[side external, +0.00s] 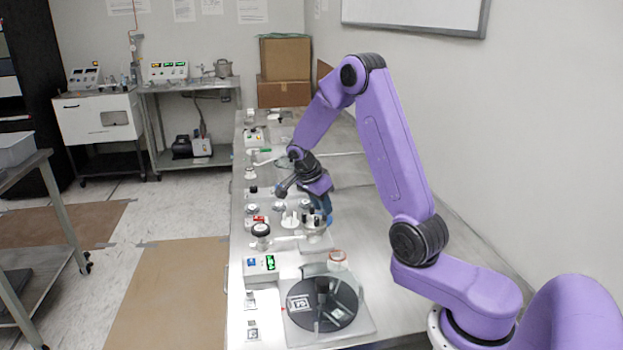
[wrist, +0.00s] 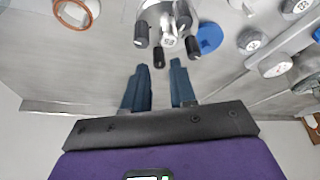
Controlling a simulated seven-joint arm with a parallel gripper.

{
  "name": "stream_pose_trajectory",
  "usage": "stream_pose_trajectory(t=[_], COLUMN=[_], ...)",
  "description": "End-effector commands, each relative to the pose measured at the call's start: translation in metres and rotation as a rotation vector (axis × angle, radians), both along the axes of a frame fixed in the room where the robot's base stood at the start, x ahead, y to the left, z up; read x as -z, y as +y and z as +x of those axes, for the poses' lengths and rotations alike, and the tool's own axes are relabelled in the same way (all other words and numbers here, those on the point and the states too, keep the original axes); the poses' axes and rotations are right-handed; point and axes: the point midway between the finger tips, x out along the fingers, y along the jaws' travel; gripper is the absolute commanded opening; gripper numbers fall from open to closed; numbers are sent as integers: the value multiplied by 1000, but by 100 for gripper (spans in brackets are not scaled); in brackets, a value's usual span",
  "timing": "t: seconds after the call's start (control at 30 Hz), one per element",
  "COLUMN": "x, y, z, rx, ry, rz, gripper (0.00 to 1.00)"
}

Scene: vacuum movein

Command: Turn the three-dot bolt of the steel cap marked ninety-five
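A steel cap (wrist: 152,12) with several black-ended bolts around it is at the top middle of the wrist view; its far part is cut off. In the side external view the black bolts (side external: 314,218) stand on the bench, partly hidden by my gripper. One black bolt (wrist: 159,59) lies just beyond the gap between my fingertips. My gripper (wrist: 160,66) has two blue fingers, apart and empty, pointing toward that bolt; contact cannot be told. It also shows in the side external view (side external: 325,208).
A blue disc (wrist: 208,38) lies right of the cap. Several round grey knobs (wrist: 275,65) stand farther right. A red-brown ring (wrist: 76,12) is at upper left. Nearer the base, a black disc (side external: 339,318) with a printed tag sits on a square plate; a green-lit box (side external: 262,268) is beside it.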

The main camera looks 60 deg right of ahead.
Motion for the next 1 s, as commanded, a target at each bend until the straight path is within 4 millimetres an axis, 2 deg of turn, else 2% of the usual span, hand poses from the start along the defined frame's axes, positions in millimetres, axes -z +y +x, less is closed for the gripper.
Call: stream_pose_trajectory(t=[0.6, 0.8, 1.0], x=[-117, -139, -145], y=[48, 57, 59], z=[13, 15, 15], rx=[-4, -3, -3], ry=[-5, -2, 1], rz=[0, 0, 1], gripper=[26, 26, 26])
